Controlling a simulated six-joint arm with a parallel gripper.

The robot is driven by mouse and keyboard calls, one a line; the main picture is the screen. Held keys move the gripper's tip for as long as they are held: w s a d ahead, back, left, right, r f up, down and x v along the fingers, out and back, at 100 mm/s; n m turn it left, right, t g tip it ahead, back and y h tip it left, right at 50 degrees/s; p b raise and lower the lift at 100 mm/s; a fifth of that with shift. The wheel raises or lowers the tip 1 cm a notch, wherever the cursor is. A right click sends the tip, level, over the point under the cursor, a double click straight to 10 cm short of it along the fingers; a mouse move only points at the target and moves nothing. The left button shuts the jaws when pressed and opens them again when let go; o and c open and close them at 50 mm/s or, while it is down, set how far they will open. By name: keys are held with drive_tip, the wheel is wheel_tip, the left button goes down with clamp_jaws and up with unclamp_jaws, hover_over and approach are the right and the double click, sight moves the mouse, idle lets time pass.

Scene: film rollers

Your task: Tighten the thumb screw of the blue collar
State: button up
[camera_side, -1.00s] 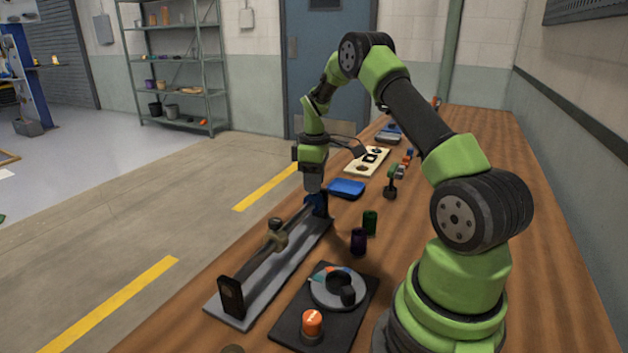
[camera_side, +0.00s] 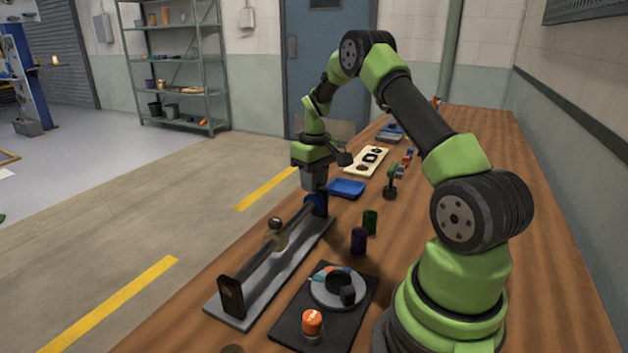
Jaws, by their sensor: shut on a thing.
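The blue collar (camera_side: 313,202) is on the shaft near its far end, next to the dark far end post of the grey stand (camera_side: 232,307). My gripper (camera_side: 314,189) points down right above the blue collar and is shut at its top, where the thumb screw is. The screw itself is hidden by the jaws and too small to make out. A brass-coloured collar (camera_side: 275,236) with a knob on top sits further along the same shaft, towards the camera.
A purple cylinder (camera_side: 358,241) and a green cylinder (camera_side: 370,222) stand right of the stand. A dark plate (camera_side: 286,328) with a round fixture and an orange-capped jar (camera_side: 312,325) lies in front. A blue tray (camera_side: 347,187) is behind, right of my gripper.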

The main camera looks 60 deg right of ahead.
drive_tip(key=m, duration=1.1)
drive_tip(key=shift+r+m, duration=0.1)
drive_tip(key=shift+m, duration=0.2)
idle(0.4)
drive_tip(key=o, duration=0.9)
drive_tip(key=shift+o, duration=0.2)
wheel_tip(320, 180, up, 10)
drive_tip(key=shift+s, duration=0.15)
